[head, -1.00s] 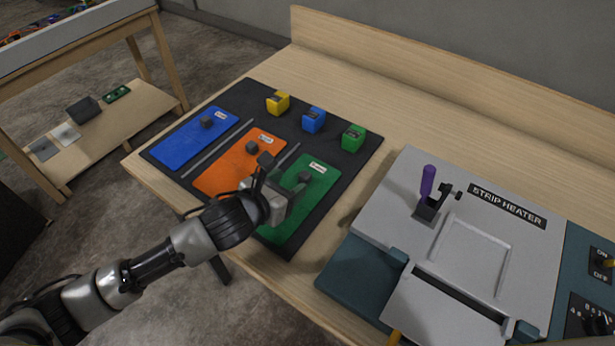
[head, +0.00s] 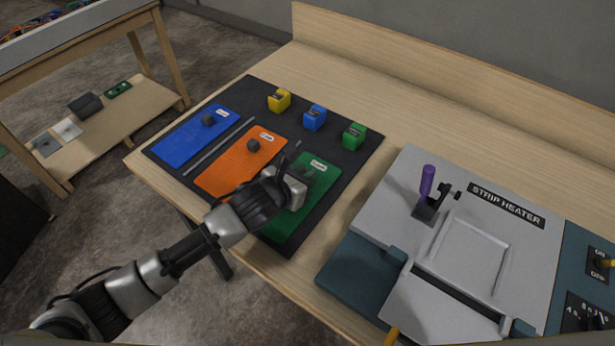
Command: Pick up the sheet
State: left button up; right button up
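Three flat sheets with dark knobs lie on a black mat (head: 346,175): a blue sheet (head: 188,142), an orange sheet (head: 222,175) and a green sheet (head: 323,166). The task does not say which sheet is meant. My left gripper (head: 297,167) is low over the green sheet, with its fingers apart. The green sheet's knob is mostly hidden by the gripper, and I cannot tell whether a finger touches it. The blue and orange sheets are uncovered, apart from the orange sheet's near edge by my wrist. My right gripper is not in view.
Yellow (head: 279,100), blue (head: 314,118) and green (head: 353,135) blocks stand along the mat's far side. A strip heater (head: 395,215) with a purple-handled clamp (head: 427,182) stands to the right. The wooden table (head: 395,105) is clear behind it.

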pick_arm(q)
grip_shut()
